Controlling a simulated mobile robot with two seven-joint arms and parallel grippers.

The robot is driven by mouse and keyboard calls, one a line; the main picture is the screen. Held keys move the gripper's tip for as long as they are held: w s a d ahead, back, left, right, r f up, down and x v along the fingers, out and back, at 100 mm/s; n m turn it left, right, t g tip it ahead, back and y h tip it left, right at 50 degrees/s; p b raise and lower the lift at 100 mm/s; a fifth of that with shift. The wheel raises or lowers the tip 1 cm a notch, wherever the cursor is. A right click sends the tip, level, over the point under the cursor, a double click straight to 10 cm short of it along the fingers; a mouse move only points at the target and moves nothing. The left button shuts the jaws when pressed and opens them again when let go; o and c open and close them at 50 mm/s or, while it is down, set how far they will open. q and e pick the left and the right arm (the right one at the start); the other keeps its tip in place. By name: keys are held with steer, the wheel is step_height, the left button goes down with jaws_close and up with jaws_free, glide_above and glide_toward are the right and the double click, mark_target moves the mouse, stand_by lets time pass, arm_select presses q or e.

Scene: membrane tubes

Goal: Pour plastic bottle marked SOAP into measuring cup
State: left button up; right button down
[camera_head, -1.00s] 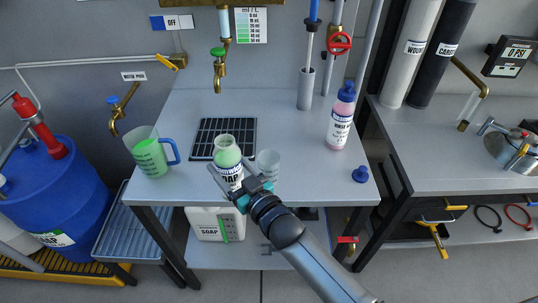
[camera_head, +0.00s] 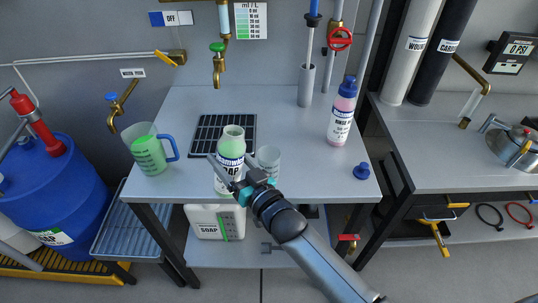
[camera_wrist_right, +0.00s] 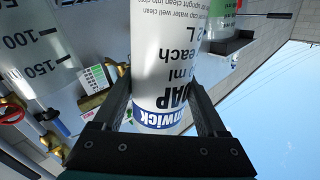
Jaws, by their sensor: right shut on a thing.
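The plastic bottle marked SOAP (camera_head: 229,165) has a white label with a blue band, pale green contents and an open, uncapped mouth. My right gripper (camera_head: 236,181) is shut around its labelled body and holds it near the table's front edge, roughly upright. The label also fills the middle of the right wrist view (camera_wrist_right: 165,70), between the two fingers. A clear cup (camera_head: 268,158) stands just right of the bottle; a transparent wall with 100 and 150 marks (camera_wrist_right: 40,50) shows in the wrist view. A green-tinted jug with blue handle (camera_head: 150,153) stands at the table's left. My left gripper is out of view.
A pink-filled rinse bottle with blue top (camera_head: 340,118) and a loose blue cap (camera_head: 361,171) are on the right of the table (camera_head: 310,180). A black grate (camera_head: 211,135) lies behind the SOAP bottle, under a green-handled tap (camera_head: 218,62). A white SOAP canister (camera_head: 208,222) is below.

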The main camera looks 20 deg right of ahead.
steer(key=m+b, duration=0.2)
steer(key=m, duration=0.1)
steer(key=shift+w+d+f+b, duration=0.1)
steer(key=shift+d+b, duration=0.2)
steer(key=shift+d, duration=0.1)
steer(key=shift+d+f+m+t+b, duration=0.15)
steer(key=shift+m+t+b, duration=0.05)
steer(key=shift+m+b, duration=0.35)
steer(key=shift+d+f+m+t+b, duration=0.2)
steer(key=shift+m+b, duration=0.25)
steer(key=shift+m, duration=0.2)
steer(key=m+b, duration=0.1)
steer(key=f+m+b, duration=0.1)
steer(key=m+b, duration=0.1)
steer(key=shift+a+f+h, duration=0.1)
steer(key=shift+a+h, duration=0.2)
steer(key=shift+a, duration=0.1)
steer(key=shift+a+r+m+t+b, duration=0.1)
steer(key=shift+r+m+t+b, duration=0.25)
steer(key=shift+m, duration=0.45)
steer(key=shift+r+m, duration=0.2)
steer(key=shift+m, duration=0.3)
steer(key=shift+a+r+m+h, duration=0.1)
steer(key=shift+r+m+h, duration=0.3)
steer(key=shift+m, duration=0.3)
steer(key=shift+r, duration=0.15)
steer(key=shift+r+m, duration=0.1)
steer(key=shift+m, duration=0.3)
